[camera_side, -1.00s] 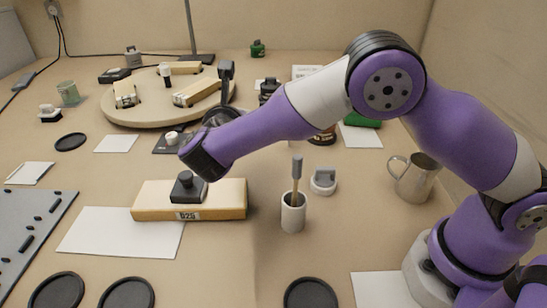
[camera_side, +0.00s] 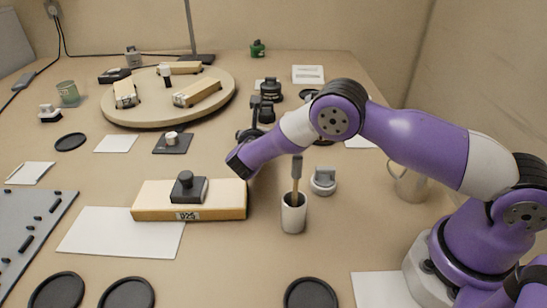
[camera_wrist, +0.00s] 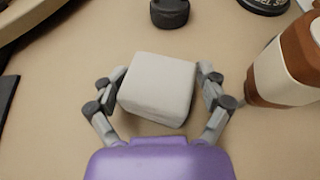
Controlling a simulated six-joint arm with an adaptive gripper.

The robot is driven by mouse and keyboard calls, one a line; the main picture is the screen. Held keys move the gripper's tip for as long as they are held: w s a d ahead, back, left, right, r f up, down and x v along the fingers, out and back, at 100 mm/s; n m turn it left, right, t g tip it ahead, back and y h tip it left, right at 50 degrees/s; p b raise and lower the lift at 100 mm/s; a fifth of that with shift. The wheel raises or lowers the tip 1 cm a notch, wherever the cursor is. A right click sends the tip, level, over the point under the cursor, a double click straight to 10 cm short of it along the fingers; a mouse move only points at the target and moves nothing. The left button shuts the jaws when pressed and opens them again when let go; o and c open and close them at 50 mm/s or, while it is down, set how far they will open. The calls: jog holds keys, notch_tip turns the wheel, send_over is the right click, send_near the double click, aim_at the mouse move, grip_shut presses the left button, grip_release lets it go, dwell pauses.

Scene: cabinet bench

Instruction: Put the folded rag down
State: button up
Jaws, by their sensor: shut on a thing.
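The folded rag (camera_wrist: 155,88) is a pale grey-white, rounded block in the middle of the wrist view. My gripper (camera_wrist: 160,82) is shut on it, with one finger against its left side and one against its right. The bench top shows around the rag; I cannot tell whether the rag touches it. In the side view my purple wrist is beyond the yellow box's right end, and the rag and fingertips are hidden behind my arm.
A brown bottle with a pale label (camera_wrist: 285,65) stands close right of my gripper. A dark round object (camera_wrist: 169,13) is ahead. The yellow box (camera_side: 220,199), the cup with a brush (camera_side: 293,213) and the round turntable (camera_side: 222,98) are nearby.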

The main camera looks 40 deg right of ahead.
jog(key=shift+f, duration=0.2)
jog(key=o, duration=0.8)
